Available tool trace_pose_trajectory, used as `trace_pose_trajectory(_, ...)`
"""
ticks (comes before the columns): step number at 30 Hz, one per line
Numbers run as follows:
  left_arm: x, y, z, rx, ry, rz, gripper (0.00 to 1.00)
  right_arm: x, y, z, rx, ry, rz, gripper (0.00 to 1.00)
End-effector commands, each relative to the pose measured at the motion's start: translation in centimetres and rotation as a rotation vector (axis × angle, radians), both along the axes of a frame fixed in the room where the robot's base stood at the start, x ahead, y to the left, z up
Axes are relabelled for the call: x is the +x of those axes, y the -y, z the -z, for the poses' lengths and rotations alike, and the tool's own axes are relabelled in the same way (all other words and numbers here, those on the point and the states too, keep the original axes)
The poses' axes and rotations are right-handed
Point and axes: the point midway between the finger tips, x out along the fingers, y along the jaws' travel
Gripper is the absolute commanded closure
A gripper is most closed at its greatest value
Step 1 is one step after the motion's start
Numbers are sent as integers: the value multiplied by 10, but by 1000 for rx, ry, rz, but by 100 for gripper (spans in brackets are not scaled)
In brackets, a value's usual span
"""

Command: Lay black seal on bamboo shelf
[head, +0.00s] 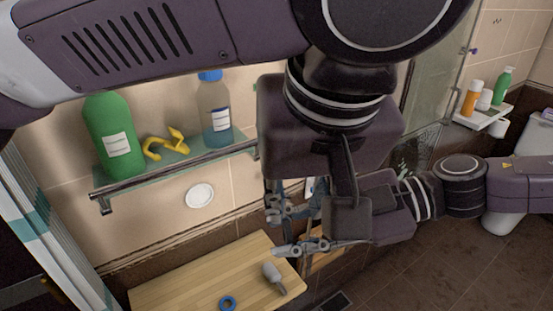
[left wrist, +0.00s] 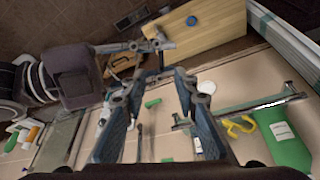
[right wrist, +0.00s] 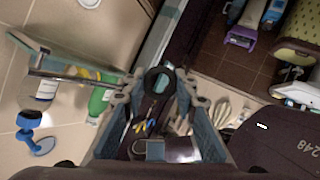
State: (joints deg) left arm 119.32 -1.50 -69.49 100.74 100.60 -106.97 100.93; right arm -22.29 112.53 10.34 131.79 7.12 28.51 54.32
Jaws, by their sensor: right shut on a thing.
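The black seal (right wrist: 148,77) is a dark ring held between the fingertips of my right gripper (right wrist: 158,86) in the right wrist view. I cannot make the seal out in the head view. There my right gripper (head: 288,248) is just beyond the right end of the bamboo shelf (head: 175,285). The shelf also shows at the top of the left wrist view (left wrist: 215,22). A blue ring (head: 228,303) and a grey-white piece (head: 272,277) lie on it. My left gripper (left wrist: 168,88) is open and empty, in front of the wall; my arm partly hides it in the head view.
A glass shelf (head: 160,172) above the bamboo one holds a green bottle (head: 113,135), a yellow item (head: 166,146) and a blue-capped bottle (head: 215,110). Small bottles stand on a corner shelf (head: 483,118) at right. My two grippers are close together.

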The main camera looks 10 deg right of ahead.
Motion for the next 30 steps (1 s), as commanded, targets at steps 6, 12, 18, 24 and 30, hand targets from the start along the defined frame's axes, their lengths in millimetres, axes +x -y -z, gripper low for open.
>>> trace_pose_trajectory(6,17,1,41,0,-3,0,72,0,0,0,0,0,0,96)
trace_pose_trajectory(12,28,2,67,-1,-2,-1,72,0,0,0,0,0,0,96)
trace_pose_trajectory(18,32,3,78,-2,-1,1,72,0,0,0,0,0,0,96)
trace_pose_trajectory(24,33,3,79,-2,-1,2,72,0,0,0,0,0,0,96)
trace_pose_trajectory(30,33,3,79,-1,-1,2,86,0,0,0,0,0,0,96)
